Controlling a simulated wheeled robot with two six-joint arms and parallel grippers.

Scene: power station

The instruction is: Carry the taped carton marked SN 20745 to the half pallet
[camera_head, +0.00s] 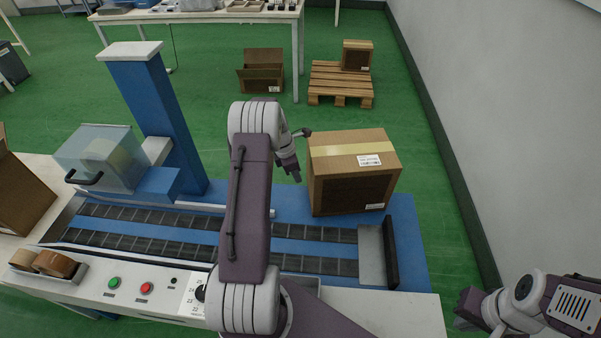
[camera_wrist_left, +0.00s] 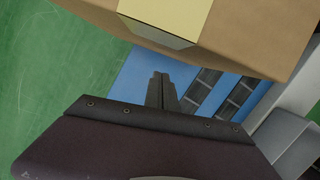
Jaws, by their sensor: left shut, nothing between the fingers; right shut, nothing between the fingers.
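A brown carton (camera_head: 330,190) with pale yellow tape over its top and a white label sits upright on the blue machine's right end. The label is too small to read. My left gripper (camera_head: 297,173) is shut and empty just left of the carton. In the left wrist view its closed fingers (camera_wrist_left: 162,90) point at the blue bed, with the taped carton (camera_wrist_left: 250,35) filling the top. I cannot tell whether they touch it. My right gripper (camera_head: 465,313) is shut and empty at the lower right. The wooden half pallet (camera_head: 340,97) lies on the floor at the back, bearing a small carton (camera_head: 357,55).
An open carton (camera_head: 262,72) stands on the floor left of the pallet. A blue column (camera_head: 158,110) rises from the machine, and a metal end stop (camera_head: 380,255) stands in front of the taped carton. A wall (camera_head: 490,100) borders the right side. Green floor is clear between machine and pallet.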

